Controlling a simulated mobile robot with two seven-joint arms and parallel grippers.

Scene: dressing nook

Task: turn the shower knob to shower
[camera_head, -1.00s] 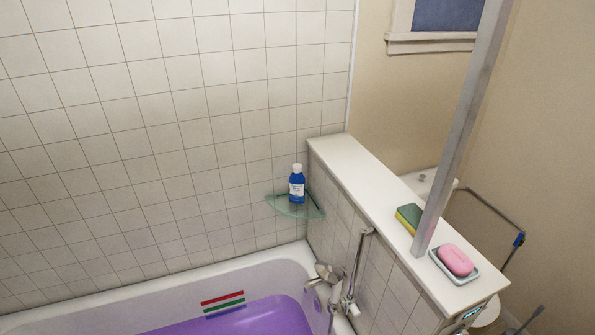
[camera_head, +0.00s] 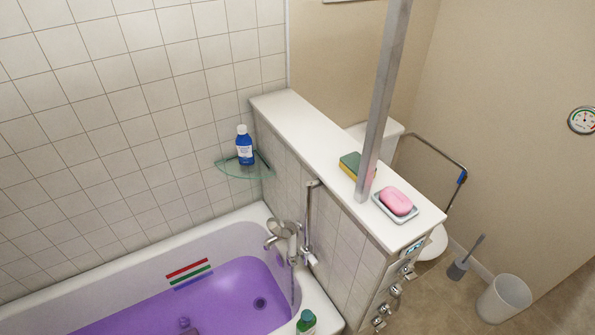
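A chrome bath mixer (camera_head: 283,229) with a spout is mounted on the tiled side of the half wall, above the end of the tub. A chrome hand shower (camera_head: 307,225) hangs on the wall beside it. Several chrome knobs (camera_head: 396,290) sit on the near end face of the half wall, below a small light-blue panel (camera_head: 413,247). Which of these fittings is the shower knob, and how it is set, I cannot tell. Neither of my grippers is in view.
The bathtub (camera_head: 232,222) holds purple water. A blue bottle (camera_head: 245,148) stands on a glass corner shelf (camera_head: 228,168). A sponge (camera_head: 350,164) and pink soap (camera_head: 396,200) lie on the half wall (camera_head: 300,130), beside a metal post (camera_head: 383,100). A bin (camera_head: 504,298) stands on the floor at right.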

